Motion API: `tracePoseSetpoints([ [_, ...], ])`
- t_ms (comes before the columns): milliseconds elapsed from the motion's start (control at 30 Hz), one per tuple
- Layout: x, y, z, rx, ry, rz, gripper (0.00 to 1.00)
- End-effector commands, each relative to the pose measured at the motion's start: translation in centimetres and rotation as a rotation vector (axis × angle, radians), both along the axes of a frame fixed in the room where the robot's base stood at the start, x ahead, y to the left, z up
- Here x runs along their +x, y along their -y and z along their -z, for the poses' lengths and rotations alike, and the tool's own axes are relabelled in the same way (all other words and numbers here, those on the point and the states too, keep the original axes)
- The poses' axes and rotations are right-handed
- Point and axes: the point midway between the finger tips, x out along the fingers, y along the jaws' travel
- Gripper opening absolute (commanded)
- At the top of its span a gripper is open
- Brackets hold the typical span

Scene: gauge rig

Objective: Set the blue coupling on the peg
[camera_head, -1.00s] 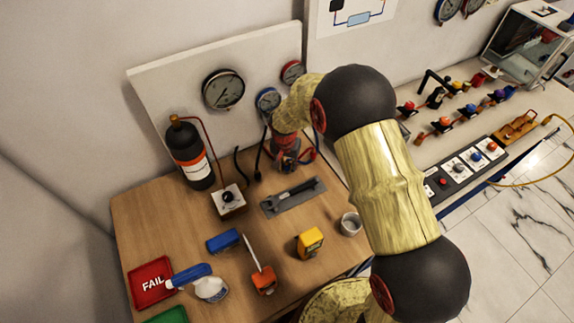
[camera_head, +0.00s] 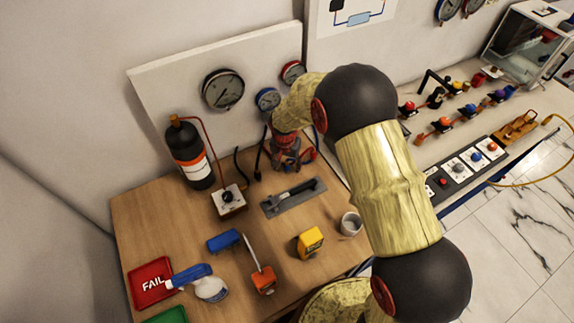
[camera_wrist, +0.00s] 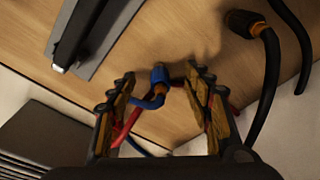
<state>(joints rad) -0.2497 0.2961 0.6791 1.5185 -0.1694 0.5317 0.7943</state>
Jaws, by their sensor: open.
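The blue coupling (camera_wrist: 158,77), with an orange-brown collar and a blue hose, shows between the fingers of my gripper (camera_wrist: 160,84) in the wrist view. The fingers are open on either side of it, and I see no clear grip on it. The coupling cannot be made out there. I cannot identify the peg in either view.
A black hose end with an orange collar (camera_wrist: 243,22) lies right of my gripper. A grey tray (camera_head: 272,209) holds a dark tool. A black cylinder (camera_head: 190,155), valve box (camera_head: 229,202), yellow meter (camera_head: 310,241) and white cup (camera_head: 351,223) stand around. The front-left holds a spray bottle (camera_head: 211,288).

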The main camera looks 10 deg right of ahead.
Motion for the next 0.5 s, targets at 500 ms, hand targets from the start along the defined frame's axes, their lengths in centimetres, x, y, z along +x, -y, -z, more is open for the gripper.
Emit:
tracePoseSetpoints([
  [500, -1.2, -0.6, -9.3, 0.001, 0.003, 0.0, 0.5],
])
